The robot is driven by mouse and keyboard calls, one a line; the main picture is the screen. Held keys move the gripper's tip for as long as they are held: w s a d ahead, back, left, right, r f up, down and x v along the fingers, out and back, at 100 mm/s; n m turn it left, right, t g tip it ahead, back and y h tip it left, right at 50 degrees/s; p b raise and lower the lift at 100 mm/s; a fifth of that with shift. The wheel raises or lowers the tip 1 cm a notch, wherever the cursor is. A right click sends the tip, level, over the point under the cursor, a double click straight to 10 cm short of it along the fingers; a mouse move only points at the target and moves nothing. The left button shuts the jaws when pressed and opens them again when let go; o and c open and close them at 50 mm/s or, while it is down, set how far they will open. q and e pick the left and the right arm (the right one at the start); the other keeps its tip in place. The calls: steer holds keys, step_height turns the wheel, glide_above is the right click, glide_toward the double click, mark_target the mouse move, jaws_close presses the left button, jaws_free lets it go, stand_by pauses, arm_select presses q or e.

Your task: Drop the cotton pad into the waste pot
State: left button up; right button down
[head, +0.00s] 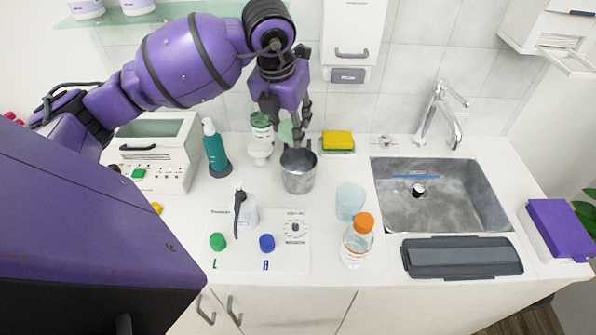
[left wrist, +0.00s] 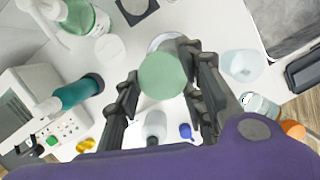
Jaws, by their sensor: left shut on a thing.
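The cotton pad is a pale green disc (head: 286,133), also seen face-on in the left wrist view (left wrist: 163,77). My left gripper (head: 288,124) is shut on the cotton pad, which sits between its dark fingers. The waste pot is a grey metal cup (head: 298,175) standing on the counter. In the head view the gripper and the pad are above and just behind its rim. In the left wrist view the pad hides most of the pot, with part of its rim (left wrist: 157,43) showing beyond. My right gripper is not in view.
A green-labelled bottle (head: 261,128) and a teal bottle (head: 215,148) stand left of the pot. A yellow sponge (head: 338,140) lies behind right. A clear cup (head: 350,201) and an orange-capped bottle (head: 358,240) stand front right. A sink (head: 440,208) is at right.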

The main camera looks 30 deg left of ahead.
arm_select(q)
step_height(320, 180, down, 3)
steer(key=shift+r+b, duration=0.1)
steer(key=shift+b, duration=0.3)
steer(key=shift+f, duration=0.5)
steer(key=shift+r, duration=0.1)
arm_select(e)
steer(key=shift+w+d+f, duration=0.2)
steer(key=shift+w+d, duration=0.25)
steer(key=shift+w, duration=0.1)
arm_select(q)
steer(key=o, duration=1.1)
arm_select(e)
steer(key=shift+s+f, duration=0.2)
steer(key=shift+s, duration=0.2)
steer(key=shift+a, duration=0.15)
